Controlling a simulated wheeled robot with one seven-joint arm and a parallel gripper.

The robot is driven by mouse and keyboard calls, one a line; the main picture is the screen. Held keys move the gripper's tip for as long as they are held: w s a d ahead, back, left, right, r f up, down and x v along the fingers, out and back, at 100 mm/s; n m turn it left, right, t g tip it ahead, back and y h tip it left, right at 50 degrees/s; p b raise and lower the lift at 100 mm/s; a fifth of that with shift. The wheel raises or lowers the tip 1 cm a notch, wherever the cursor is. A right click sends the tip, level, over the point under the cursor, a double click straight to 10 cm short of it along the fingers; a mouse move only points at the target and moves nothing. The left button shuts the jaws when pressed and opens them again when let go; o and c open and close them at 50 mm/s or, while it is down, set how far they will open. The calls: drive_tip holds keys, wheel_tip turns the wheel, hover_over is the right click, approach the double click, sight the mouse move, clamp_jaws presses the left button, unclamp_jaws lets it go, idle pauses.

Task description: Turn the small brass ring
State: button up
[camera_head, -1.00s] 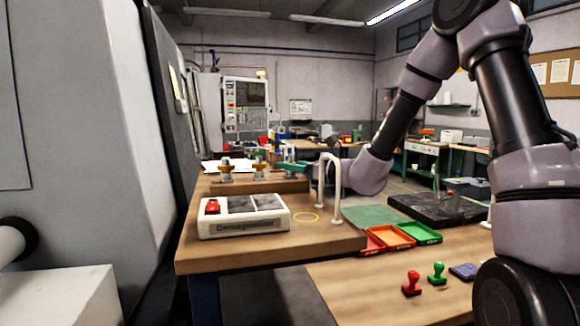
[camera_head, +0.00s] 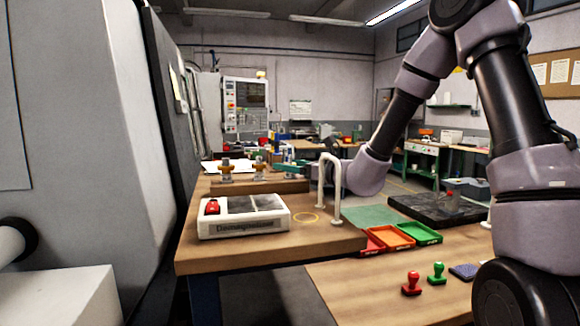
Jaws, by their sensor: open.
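Two small brass-coloured pieces stand on a low wooden block at the back of the near table, a left one (camera_head: 226,170) and a right one (camera_head: 259,169). Each looks seated on a short post, too small to make out clearly. My gripper (camera_head: 287,166) is small and far off, at the end of my arm behind the white arch, right of the brass pieces. It is open, with nothing visible in it; the arch partly hides my wrist.
A white arch (camera_head: 322,190) stands up from the table. A white box with a red switch (camera_head: 212,207) sits left of it. Red, orange (camera_head: 390,237) and green trays, a dark slab (camera_head: 435,208) and stamps (camera_head: 411,284) lie right. A grey machine (camera_head: 80,120) fills the left.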

drive_tip(key=v, duration=1)
drive_tip(key=shift+s+d, duration=0.25)
drive_tip(key=shift+d, duration=0.05)
